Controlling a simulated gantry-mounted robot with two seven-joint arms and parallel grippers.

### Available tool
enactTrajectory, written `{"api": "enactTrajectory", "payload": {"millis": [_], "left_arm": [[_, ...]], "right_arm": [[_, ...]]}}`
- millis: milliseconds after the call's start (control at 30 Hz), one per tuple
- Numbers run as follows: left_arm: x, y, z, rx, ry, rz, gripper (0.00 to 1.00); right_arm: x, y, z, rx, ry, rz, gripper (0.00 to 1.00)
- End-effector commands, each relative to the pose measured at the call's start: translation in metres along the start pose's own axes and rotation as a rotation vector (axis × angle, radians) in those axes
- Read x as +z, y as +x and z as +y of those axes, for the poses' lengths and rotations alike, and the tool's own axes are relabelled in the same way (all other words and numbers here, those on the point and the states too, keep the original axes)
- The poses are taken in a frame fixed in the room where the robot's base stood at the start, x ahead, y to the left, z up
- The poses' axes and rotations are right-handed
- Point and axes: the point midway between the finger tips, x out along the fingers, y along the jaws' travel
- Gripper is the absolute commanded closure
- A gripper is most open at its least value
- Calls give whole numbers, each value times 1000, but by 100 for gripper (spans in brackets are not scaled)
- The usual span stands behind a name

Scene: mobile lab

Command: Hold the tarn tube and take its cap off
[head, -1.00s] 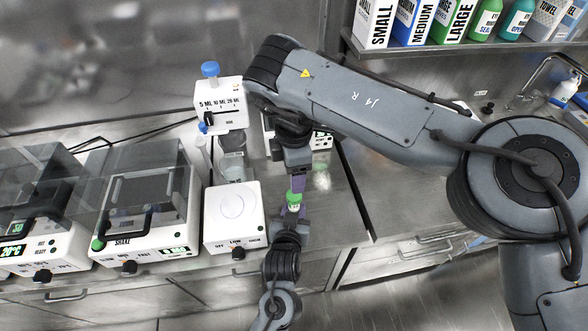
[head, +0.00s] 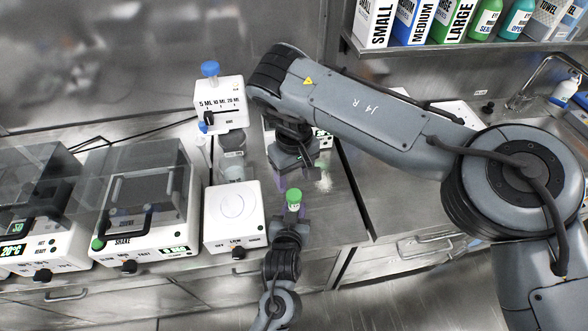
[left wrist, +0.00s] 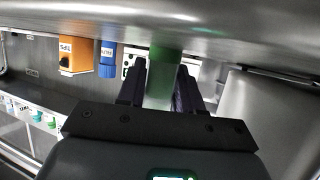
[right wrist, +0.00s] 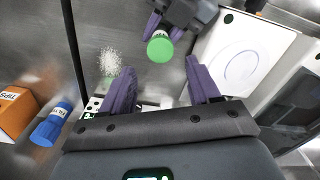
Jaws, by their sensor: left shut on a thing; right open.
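The tube, with its green cap (head: 293,195) on top and a pale label below it, stands out over the front of the bench. My left gripper (head: 291,212) is shut on the tube from below. In the right wrist view the round top of the cap (right wrist: 159,48) faces the camera, with the left fingers around the tube beneath it. The left wrist view shows a green part of the tube (left wrist: 163,78) between the left fingers. My right gripper (right wrist: 160,75) is open and empty, apart from the cap, with the cap lying ahead between its fingertips. The tube's name cannot be read.
A white device with a round plate (head: 233,216) stands close left of the tube. A shaker (head: 145,205) stands further left, and a dispenser with a blue cap (head: 220,105) behind. Bare bench (head: 350,215) lies right of the tube.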

Motion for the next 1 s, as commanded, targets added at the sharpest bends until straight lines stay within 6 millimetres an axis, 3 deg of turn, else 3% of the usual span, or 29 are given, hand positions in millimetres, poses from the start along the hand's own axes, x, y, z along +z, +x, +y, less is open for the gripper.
{"api": "enactTrajectory", "payload": {"millis": [400, 867, 1000], "left_arm": [[0, 0, 0, 0, 0, -1, 100], [0, 0, 0, 0, 0, -1, 100], [0, 0, 0, 0, 0, -1, 100]], "right_arm": [[0, 52, 0, -2, -2, 0, 39], [0, 62, 0, 0, -2, 1, 39], [0, 62, 0, 0, -2, 1, 57]]}}
